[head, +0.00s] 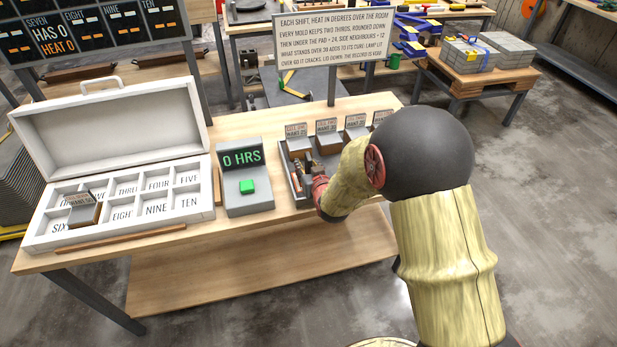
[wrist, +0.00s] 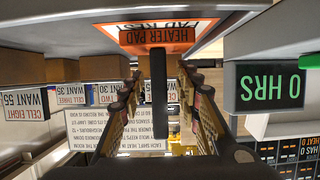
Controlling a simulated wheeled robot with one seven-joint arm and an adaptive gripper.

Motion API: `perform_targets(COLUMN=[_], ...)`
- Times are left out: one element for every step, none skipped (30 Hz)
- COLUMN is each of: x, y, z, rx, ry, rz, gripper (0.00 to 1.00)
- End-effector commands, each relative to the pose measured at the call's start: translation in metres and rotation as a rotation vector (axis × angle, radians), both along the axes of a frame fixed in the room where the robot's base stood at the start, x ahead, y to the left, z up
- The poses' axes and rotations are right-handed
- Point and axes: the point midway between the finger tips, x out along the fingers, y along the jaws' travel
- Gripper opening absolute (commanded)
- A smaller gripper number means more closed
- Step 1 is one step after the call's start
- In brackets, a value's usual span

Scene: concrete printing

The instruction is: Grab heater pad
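The heater pad (wrist: 157,38) shows in the wrist view as an orange piece lettered HEATER PAD, beside a rest lettered PAD REST. A dark upright bar (wrist: 160,95), seemingly its handle, stands between my fingers. My gripper (wrist: 162,108) is open, one finger on each side of the bar, with gaps visible on both sides. In the head view my gripper (head: 303,168) is down at the grey tray (head: 286,172) on the bench. My arm hides much of that area, and the pad cannot be made out there.
A console (head: 246,170) reading 0 HRS with a green button stands left of the tray. Further left is an open white case (head: 205,205) with numbered cells, a tagged mold (head: 85,212) in one. Several tagged molds (head: 328,142) stand behind my gripper. A sign (head: 333,38) rises behind.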

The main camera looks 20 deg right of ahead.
Motion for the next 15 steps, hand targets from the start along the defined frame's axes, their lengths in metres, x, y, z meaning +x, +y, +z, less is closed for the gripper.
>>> perform_targets(x=[0.007,0.011,0.017,0.02,0.023,0.026,0.028,0.029,0.03,0.03,0.031,0.031,0.03,0.03,0.03], y=[0.0,-0.001,0.0,0.0,0.0,0.0,0.0,0.0,0.0,0.0,0.0,0.0,0.0,0.0,0.0], z=[-0.009,-0.011,-0.012,-0.013,-0.014,-0.015,-0.015,-0.016,-0.016,-0.015,-0.015,-0.015,-0.015,-0.015,-0.015], rx=[0.0,0.0,0.0,0.0,0.0,0.0,0.0,0.0,0.0,0.0,0.0,0.0,0.0,0.0,0.0], ry=[0.001,0.001,0.001,0.001,0.001,0.001,0.002,0.002,0.002,0.002,0.002,0.002,0.001,0.001,0.001], rz=[0.0,0.0,0.0,0.0,0.0,0.0,0.0,0.0,0.0,0.0,0.0,0.0,0.0,0.0,0.0], gripper=[0.33,0.33,0.33,0.33,0.33,0.33,0.33,0.33,0.33,0.33,0.33,0.33,0.33,0.33,0.33])
